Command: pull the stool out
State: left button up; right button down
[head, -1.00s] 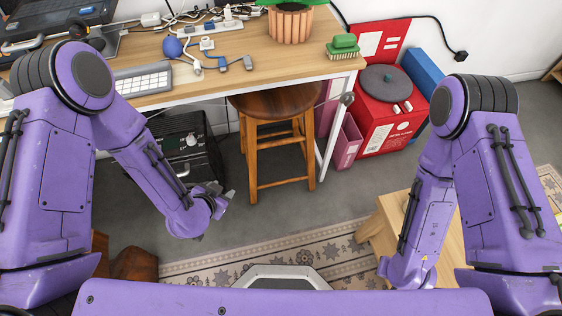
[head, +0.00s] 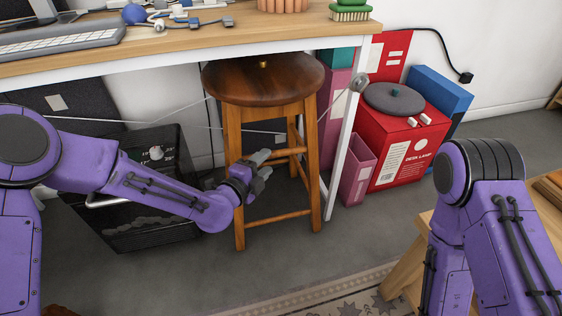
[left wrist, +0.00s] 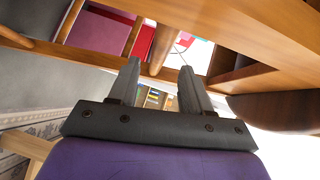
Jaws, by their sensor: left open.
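The wooden stool (head: 262,80) has a dark round brown seat and lighter orange-brown legs. It stands upright on the grey floor, its seat partly under the desk edge. My left gripper (head: 263,165) is open at the stool's front, below the seat, close to the front left leg and the rungs. In the left wrist view my left gripper (left wrist: 158,88) has its two grey fingers apart with nothing seen between them up close. Stool wood (left wrist: 250,35) crosses above the fingers there; contact cannot be told. My right gripper is out of view.
The desk (head: 190,45) spans above, with a white leg (head: 341,160) right of the stool. A black box (head: 150,225) stands left. A pink bin (head: 357,172) and red box (head: 400,145) stand right. Thin cables cross behind the stool. Open floor and a rug (head: 330,295) lie in front.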

aim_at(273, 157)
pick_arm(q)
jog(key=b+x, duration=0.1)
jog(key=x, duration=0.4)
jog(key=shift+f+b, duration=0.25)
jog(key=shift+b, duration=0.1)
jog(key=shift+w+d+r, duration=0.1)
jog(key=shift+w+d, duration=0.15)
jog(key=shift+w, duration=0.2)
grip_shut()
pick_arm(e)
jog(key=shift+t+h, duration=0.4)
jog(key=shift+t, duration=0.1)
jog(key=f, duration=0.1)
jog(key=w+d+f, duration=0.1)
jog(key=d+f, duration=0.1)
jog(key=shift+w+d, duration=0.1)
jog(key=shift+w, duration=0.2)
pick_arm(q)
jog(key=shift+s, duration=0.1)
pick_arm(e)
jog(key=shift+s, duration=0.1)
